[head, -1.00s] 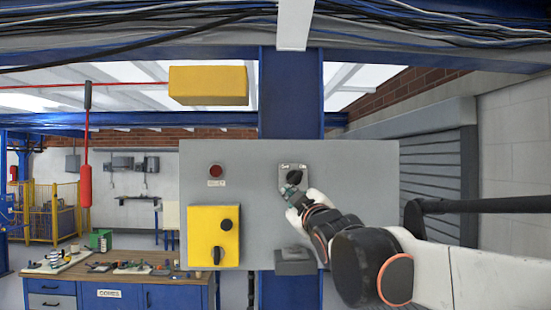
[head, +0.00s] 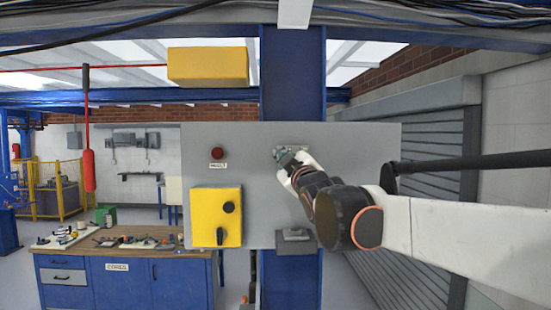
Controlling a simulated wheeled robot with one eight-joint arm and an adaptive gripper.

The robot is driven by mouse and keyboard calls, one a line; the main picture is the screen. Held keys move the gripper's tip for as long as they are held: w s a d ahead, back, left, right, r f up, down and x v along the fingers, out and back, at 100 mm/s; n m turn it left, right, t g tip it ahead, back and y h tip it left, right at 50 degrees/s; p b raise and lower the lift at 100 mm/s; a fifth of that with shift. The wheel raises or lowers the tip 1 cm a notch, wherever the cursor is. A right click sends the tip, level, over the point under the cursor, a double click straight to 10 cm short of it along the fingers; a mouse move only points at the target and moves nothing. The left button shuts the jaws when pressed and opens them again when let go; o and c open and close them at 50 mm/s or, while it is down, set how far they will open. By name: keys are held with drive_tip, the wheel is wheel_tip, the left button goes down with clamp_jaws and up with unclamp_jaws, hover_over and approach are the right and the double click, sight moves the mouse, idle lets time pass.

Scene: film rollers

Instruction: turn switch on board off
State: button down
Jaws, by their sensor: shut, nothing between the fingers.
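The grey board (head: 262,195) stands in front of a blue column. In the head view my gripper (head: 280,153) is at the upper right part of the board, shut, with no object seen in it. The black rotary switch on its light plate is behind my gripper and hand, so its knob position cannot be seen. Only a bit of the plate's edge may show there. Whether the fingertips touch the switch cannot be told.
A red button (head: 217,153) and a yellow box (head: 215,216) with black knobs are on the board's left. A small grey box (head: 295,241) sits at its lower edge. A workbench (head: 130,275) with tools stands at lower left.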

drive_tip(key=w+d+f+p, duration=0.1)
drive_tip(key=w+p, duration=0.2)
drive_tip(key=w, duration=0.3)
drive_tip(key=shift+w, duration=0.3)
drive_tip(key=shift+d+f, duration=0.1)
drive_tip(key=shift+d, duration=0.05)
drive_tip(key=shift+f+n, duration=0.1)
drive_tip(key=shift+n, duration=0.2)
